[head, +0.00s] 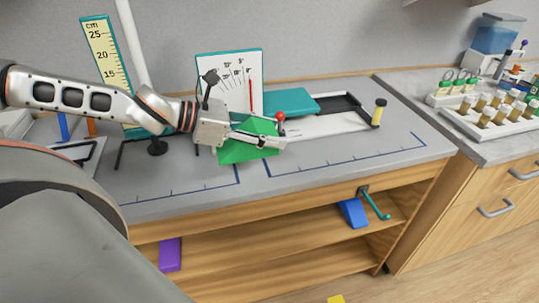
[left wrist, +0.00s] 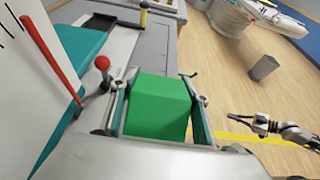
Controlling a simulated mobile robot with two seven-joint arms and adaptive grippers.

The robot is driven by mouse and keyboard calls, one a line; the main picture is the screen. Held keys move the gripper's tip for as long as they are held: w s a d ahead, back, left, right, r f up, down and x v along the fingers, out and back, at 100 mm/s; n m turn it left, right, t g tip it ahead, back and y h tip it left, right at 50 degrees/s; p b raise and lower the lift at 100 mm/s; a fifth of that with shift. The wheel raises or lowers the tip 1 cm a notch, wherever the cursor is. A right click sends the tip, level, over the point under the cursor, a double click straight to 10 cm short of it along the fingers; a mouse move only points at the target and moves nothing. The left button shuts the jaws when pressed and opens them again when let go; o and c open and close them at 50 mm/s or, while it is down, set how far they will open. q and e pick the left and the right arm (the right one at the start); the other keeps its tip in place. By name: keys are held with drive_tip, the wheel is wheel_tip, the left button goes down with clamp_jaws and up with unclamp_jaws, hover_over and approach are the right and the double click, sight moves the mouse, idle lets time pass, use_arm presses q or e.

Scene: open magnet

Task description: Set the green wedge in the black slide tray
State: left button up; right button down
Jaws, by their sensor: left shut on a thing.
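The green wedge (head: 238,148) is held in my left gripper (head: 279,137), above the grey bench near its middle. In the left wrist view the wedge (left wrist: 158,106) sits between the two fingers of my left gripper (left wrist: 156,92), which are closed on its sides. The black slide tray (head: 346,103) lies toward the back of the bench, to the right of the wedge and apart from it. A teal block or cover (head: 290,102) adjoins its left end. My right gripper (left wrist: 264,126) shows small at the right of the left wrist view; its fingers are too small to judge.
A red-knobbed post (head: 281,118) stands close to the left fingers, and a yellow-topped post (head: 378,112) stands right of the tray. A white dial board (head: 230,72) stands behind the gripper. The bench's front right surface (head: 400,163) is clear.

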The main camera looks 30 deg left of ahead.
use_arm(q)
wheel_tip(320, 180, down, 3)
drive_tip(key=shift+w+f, duration=0.1)
wheel_tip(320, 180, down, 3)
drive_tip(key=shift+f, duration=0.3)
drive_tip(key=shift+b, duration=0.3)
drive_tip(key=o, duration=1.2)
drive_tip(key=shift+f, duration=0.1)
drive_tip(key=shift+c, duration=0.2)
drive_tip(key=shift+r, duration=0.2)
